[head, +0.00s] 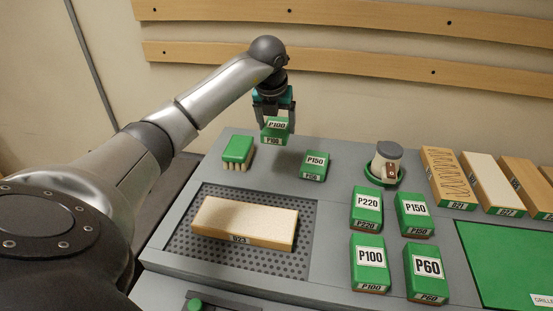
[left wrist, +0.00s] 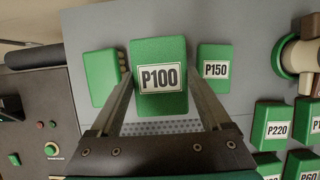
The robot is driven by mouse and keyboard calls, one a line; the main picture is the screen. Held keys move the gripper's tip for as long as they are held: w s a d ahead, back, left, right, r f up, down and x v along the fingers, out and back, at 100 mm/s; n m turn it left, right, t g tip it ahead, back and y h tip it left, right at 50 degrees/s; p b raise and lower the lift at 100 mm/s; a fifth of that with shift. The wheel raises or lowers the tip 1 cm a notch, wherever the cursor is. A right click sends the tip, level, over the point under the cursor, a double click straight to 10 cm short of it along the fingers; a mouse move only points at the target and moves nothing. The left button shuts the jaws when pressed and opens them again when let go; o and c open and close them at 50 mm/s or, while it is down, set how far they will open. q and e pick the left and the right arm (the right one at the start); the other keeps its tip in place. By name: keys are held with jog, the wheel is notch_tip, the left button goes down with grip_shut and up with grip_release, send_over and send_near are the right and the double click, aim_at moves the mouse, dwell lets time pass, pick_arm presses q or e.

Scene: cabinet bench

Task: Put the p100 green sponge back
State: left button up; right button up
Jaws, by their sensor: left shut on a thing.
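My left gripper (head: 274,118) is shut on a green sponge labelled P100 (head: 276,130) and holds it above the back part of the grey bench. In the left wrist view the held P100 sponge (left wrist: 160,75) sits between the two fingers. A green brush (head: 237,151) stands on the bench to its left, and a green P150 sponge (head: 314,165) lies to its right. A second P100 sponge (head: 369,263) lies at the front of a group with P220 (head: 366,208), P150 (head: 414,213) and P60 (head: 426,272). My right gripper is not in view.
A wooden block (head: 245,221) lies on the perforated grey panel (head: 190,240). A grey-topped cup (head: 386,163) stands on a green ring. Several wooden blocks (head: 447,177) and a green mat (head: 510,260) are at the right.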

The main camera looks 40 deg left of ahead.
pick_arm(q)
notch_tip(320, 180, down, 5)
jog(key=shift+b, duration=0.35)
jog(key=shift+f, duration=0.45)
jog(key=shift+f+b, duration=0.4)
jog(key=shift+f, duration=1.45)
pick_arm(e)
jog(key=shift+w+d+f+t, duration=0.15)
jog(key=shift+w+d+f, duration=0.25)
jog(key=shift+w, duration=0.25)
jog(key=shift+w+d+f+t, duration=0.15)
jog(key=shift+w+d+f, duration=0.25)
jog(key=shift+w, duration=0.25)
pick_arm(q)
jog(key=o, duration=1.1)
jog(key=shift+f, duration=0.1)
jog(key=shift+o, duration=0.2)
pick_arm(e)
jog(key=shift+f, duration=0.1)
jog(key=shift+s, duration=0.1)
